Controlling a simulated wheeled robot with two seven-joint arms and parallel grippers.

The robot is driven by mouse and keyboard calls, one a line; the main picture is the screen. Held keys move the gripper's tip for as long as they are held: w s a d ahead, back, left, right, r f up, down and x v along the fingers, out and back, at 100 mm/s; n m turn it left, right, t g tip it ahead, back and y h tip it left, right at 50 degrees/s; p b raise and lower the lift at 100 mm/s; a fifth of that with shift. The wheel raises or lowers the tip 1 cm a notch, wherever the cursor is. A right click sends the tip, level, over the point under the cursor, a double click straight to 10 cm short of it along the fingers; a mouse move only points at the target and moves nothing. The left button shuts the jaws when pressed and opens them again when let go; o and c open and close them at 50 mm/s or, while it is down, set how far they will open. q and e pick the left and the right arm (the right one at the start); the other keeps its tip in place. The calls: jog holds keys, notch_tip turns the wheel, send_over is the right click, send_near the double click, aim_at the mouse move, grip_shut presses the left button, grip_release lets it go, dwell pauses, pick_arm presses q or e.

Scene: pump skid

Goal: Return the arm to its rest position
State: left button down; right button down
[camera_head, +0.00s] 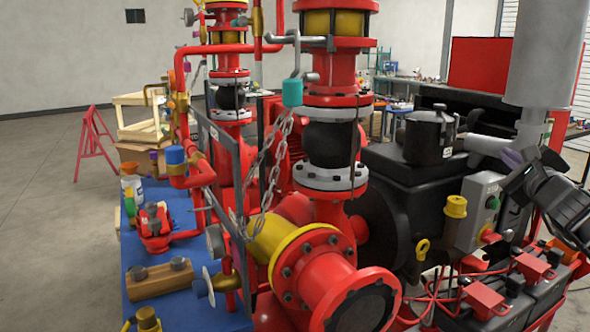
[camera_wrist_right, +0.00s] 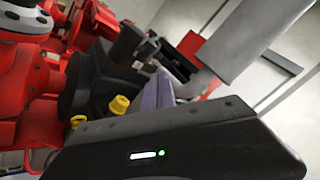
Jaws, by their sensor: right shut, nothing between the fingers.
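My right arm (camera_head: 561,203) comes in at the right edge of the head view. Its right gripper (camera_head: 513,161) is shut and empty, with purple-grey fingers pointing up and left. It appears in front of the grey pipe and to the right of the black engine. In the right wrist view the shut fingers (camera_wrist_right: 158,92) show beyond the dark wrist housing, and nothing is held. My left gripper is in neither view.
The red pump piping (camera_head: 333,180) with hanging chains (camera_head: 272,165) fills the middle. The black engine (camera_head: 400,165), grey control box (camera_head: 478,212) and batteries with red terminal covers (camera_head: 487,298) are close to my right arm. Open floor (camera_head: 45,210) lies at left.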

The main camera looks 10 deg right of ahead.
notch_tip(320, 180, down, 22)
jog(key=a+n+g, duration=0.2)
jog(key=n+g, duration=0.3)
jog(key=n, duration=0.1)
jog(key=a+f+n+g+y, duration=0.15)
jog(key=a+f, duration=0.25)
jog(key=f, duration=0.4)
jog(key=s+a+f+n+g+y, duration=0.1)
jog(key=a+f+n, duration=0.25)
jog(key=f, duration=0.45)
jog(key=a+f+n+g+y, duration=0.1)
jog(key=a+f+n, duration=0.1)
jog(key=a+f, duration=0.4)
jog(key=s+a+f+n+g+y, duration=0.2)
jog(key=s+a+f+n, duration=0.25)
jog(key=a+f, duration=0.45)
jog(key=s+a+f+n+g+y, duration=0.2)
jog(key=s+a+f+n, duration=0.3)
jog(key=a+f, duration=0.4)
jog(key=s+a+f+n+g+y, duration=0.1)
jog(key=s+a+f, duration=0.3)
jog(key=s+a, duration=0.4)
jog(key=s+a+f+n+g+y, duration=0.1)
jog(key=s+a+f+n+g, duration=0.2)
jog(key=s+a, duration=0.6)
jog(key=s+f+n, duration=0.1)
jog(key=s, duration=0.2)
jog(key=shift+s+y, duration=0.2)
jog(key=shift+y, duration=0.15)
